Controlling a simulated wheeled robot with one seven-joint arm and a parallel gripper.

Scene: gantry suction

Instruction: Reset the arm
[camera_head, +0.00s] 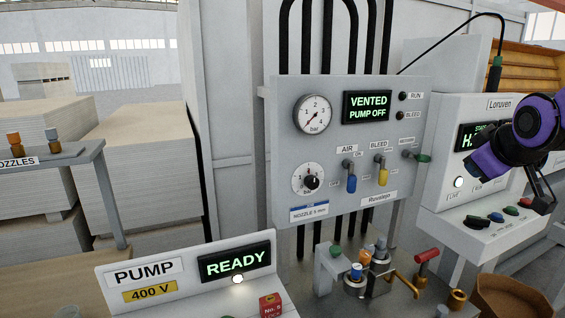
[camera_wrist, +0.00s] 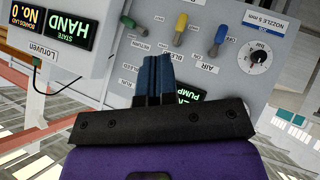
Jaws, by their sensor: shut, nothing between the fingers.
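My arm (camera_head: 540,118), purple and black, shows at the right edge of the head view, in front of the Loruven box. It covers part of that box's screen. In the wrist view my gripper (camera_wrist: 153,78) has its dark blue fingers together with nothing between them. The fingers point toward the Ruvoteyo panel (camera_wrist: 270,95), which appears upside down there. They cover part of its screen and lettering. I cannot tell how far the fingertips are from the panel.
The panel (camera_head: 290,165) carries a gauge, a blue AIR lever (camera_head: 351,183), a yellow BLEED lever (camera_head: 382,176) and a green lever (camera_head: 422,157). Its screen (camera_head: 367,107) reads VENTED, PUMP OFF. A PUMP box (camera_head: 190,295) reads READY. Fittings and a red-handled valve (camera_head: 426,256) stand below.

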